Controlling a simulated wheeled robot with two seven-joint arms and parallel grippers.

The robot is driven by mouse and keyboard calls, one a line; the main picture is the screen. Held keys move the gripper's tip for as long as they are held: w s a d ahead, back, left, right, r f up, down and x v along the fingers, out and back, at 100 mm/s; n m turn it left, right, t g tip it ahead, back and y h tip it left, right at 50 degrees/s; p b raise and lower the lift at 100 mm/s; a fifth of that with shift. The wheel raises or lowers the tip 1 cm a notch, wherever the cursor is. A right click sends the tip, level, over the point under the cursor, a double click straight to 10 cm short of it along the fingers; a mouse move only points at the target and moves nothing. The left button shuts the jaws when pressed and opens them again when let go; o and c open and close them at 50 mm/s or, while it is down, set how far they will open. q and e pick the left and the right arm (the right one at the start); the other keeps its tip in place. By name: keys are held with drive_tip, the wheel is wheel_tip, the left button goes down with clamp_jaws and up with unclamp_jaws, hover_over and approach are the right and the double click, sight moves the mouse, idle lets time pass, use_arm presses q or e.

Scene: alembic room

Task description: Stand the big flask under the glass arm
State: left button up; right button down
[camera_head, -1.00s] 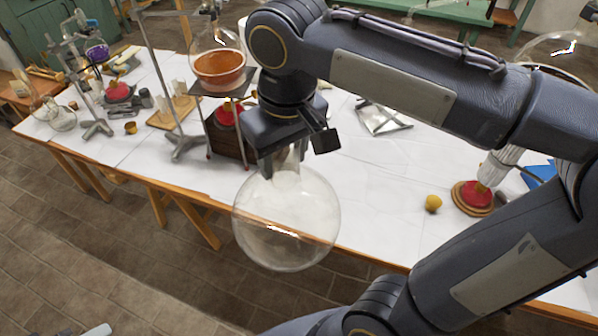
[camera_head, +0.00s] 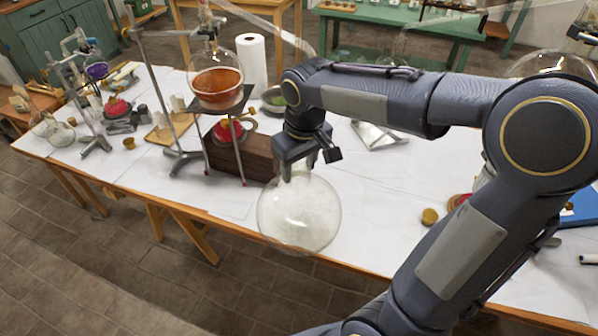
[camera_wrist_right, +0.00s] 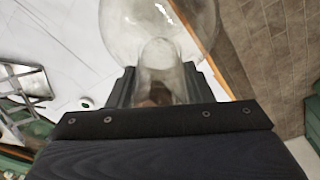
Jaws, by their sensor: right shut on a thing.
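The big flask (camera_head: 300,218) is a clear round glass with a short neck, and it looks empty. My right gripper (camera_head: 299,172) is shut on its neck from above, with the bulb hanging below the fingers. The flask overlaps the table's front edge in the head view; its height above the table is hard to tell. In the right wrist view, the neck sits between the fingers (camera_wrist_right: 160,88). My left gripper is not in view.
A wooden box (camera_head: 253,155) and a metal stand (camera_head: 165,100) are left of the flask. The white table (camera_head: 375,185) between is mostly clear.

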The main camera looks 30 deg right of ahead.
sight(299, 199)
drive_tip(key=shift+f, duration=1.1)
drive_tip(key=shift+f, duration=0.2)
drive_tip(key=c, duration=0.7)
unclamp_jaws()
drive_tip(key=shift+s, duration=0.1)
drive_tip(key=shift+a+r, duration=0.1)
drive_tip(key=shift+r, duration=0.05)
